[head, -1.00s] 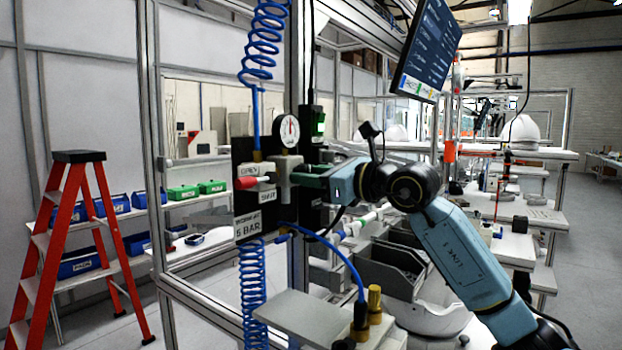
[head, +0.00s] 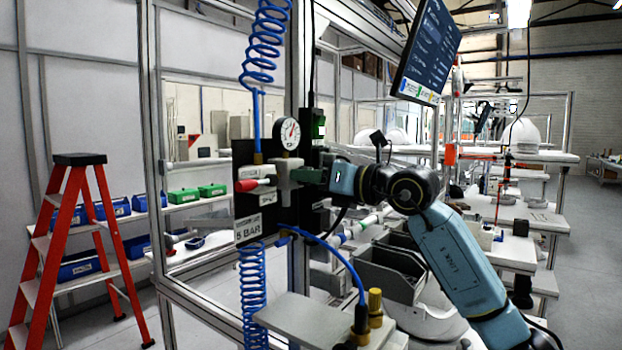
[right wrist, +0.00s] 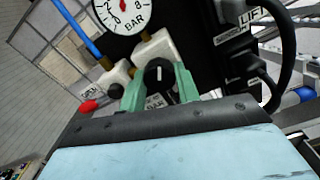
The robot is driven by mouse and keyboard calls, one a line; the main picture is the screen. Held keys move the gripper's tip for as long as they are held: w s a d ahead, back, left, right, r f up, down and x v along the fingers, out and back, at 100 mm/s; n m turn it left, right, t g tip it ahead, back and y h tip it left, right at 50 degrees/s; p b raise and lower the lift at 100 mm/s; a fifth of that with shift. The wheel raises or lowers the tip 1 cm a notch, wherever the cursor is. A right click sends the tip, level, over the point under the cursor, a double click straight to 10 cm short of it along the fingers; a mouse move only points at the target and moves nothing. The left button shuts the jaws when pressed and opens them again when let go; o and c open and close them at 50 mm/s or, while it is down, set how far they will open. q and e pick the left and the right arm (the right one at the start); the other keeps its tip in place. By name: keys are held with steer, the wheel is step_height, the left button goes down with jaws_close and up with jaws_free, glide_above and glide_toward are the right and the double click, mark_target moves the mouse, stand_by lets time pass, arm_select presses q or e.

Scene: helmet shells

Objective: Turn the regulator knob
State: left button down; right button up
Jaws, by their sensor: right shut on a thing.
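The regulator knob (right wrist: 158,74) is black with a pale mark and shows in the right wrist view below the round pressure gauge (right wrist: 122,12). My right gripper (right wrist: 159,82) is shut on the knob, one green finger on each side. In the head view the right gripper (head: 298,176) reaches the regulator from the right and hides the knob. The white-faced gauge (head: 287,133) stands just above it, its red needle tilted to the upper right. A sign (head: 248,229) below reads 5 BAR. My left gripper is not in view.
A red-handled valve (head: 254,184) sits left of the regulator; it also shows in the right wrist view (right wrist: 89,105). Blue coiled hoses (head: 264,40) hang above and below. A screen (head: 428,50) is at upper right. A red stepladder (head: 70,230) stands left.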

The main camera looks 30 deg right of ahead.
steer(key=o, duration=1)
steer(key=b+v, duration=0.4)
steer(key=v, duration=0.9)
steer(key=shift+s+b, duration=0.2)
steer(key=shift+b, duration=0.2)
